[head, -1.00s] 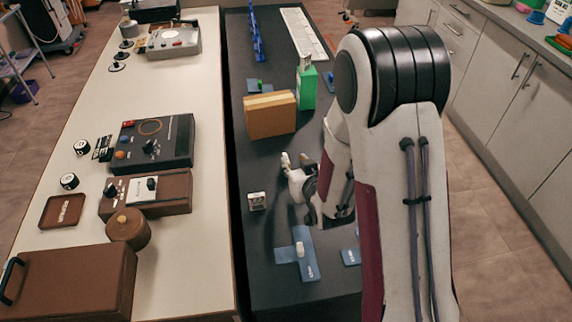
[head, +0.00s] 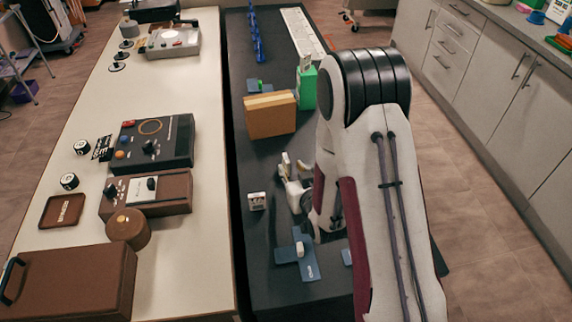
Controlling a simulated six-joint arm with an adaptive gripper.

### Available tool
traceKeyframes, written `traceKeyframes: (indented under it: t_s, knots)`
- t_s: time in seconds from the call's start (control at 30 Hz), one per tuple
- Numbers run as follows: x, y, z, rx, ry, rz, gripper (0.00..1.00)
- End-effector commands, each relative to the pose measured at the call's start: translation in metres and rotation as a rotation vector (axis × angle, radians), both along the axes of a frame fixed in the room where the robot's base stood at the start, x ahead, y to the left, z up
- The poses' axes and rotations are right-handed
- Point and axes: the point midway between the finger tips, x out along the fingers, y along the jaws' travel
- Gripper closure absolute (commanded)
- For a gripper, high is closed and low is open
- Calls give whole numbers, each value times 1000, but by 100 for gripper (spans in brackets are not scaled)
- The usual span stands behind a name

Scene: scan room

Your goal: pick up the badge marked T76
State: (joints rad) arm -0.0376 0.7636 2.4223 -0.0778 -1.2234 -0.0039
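No T76 marking is legible in the head view, so I cannot tell for sure which thing is the badge. A small white-and-dark square item (head: 257,201) lies on the black table, left of my gripper. A blue cross-shaped piece (head: 288,256) with a small white block (head: 300,248) on it lies nearer the front. My gripper (head: 293,165) is over the table between the square item and my arm, its pale fingertips apart with nothing seen between them. My arm hides part of the table to its right.
A tan box (head: 270,115) and a green box (head: 308,88) stand behind my gripper. The white table (head: 90,110) at left holds brown and dark devices. Black table (head: 262,167) is bare behind the square item.

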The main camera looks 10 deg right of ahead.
Motion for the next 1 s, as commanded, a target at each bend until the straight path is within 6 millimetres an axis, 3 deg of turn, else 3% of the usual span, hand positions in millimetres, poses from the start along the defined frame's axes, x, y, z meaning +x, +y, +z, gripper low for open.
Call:
traceKeyframes:
  t_s: [0.3,0.77,1.0]
  knots:
    - [17,2,-8,0,1,0,71]
    - [20,2,-10,0,1,0,71]
    - [34,4,-20,0,1,0,71]
